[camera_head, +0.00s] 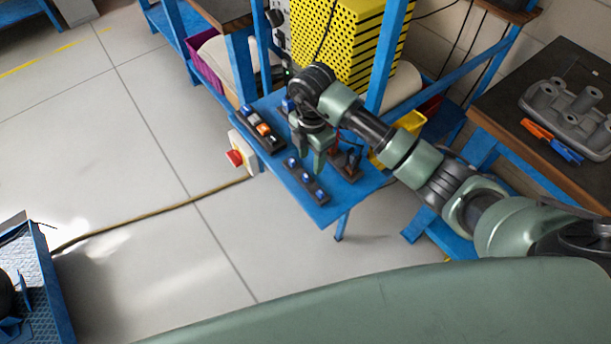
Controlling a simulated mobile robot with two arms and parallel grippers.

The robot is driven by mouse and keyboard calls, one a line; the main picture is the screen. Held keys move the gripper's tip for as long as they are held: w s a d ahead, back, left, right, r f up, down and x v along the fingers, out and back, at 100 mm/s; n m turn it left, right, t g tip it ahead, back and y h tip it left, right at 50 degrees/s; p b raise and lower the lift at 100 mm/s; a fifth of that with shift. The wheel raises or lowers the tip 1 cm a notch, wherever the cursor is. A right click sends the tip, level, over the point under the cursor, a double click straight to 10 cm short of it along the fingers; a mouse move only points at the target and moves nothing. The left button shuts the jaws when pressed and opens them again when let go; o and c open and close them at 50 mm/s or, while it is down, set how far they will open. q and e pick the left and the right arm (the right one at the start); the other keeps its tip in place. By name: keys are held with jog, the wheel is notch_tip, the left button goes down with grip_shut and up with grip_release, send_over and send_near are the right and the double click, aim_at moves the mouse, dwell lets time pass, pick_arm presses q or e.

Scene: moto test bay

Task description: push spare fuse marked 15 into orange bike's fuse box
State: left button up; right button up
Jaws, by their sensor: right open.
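My right gripper (311,163) reaches down over a small blue bench (335,209) with its fingers apart. Its fingertips are close behind a dark rack (315,191) that holds a few small blue pieces. Another dark rack (272,146) on the left of the bench holds blue, white and orange pieces. These pieces look like fuses, but no marking can be read, so I cannot tell which one is the 15. I cannot make out an orange bike or its fuse box. My left gripper is not in view.
A yellow perforated cabinet (345,40) stands behind the bench between blue posts. A dark table (545,115) at right bears a grey casting (570,103).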

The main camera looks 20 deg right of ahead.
aim_at(307, 174)
jog(key=f, duration=0.1)
jog(key=f+p, duration=0.1)
jog(key=f, duration=0.1)
jog(key=a+f, duration=0.1)
jog(key=shift+s+f+p, duration=0.25)
jog(key=shift+f+p, duration=0.05)
jog(key=shift+f, duration=0.25)
grip_shut()
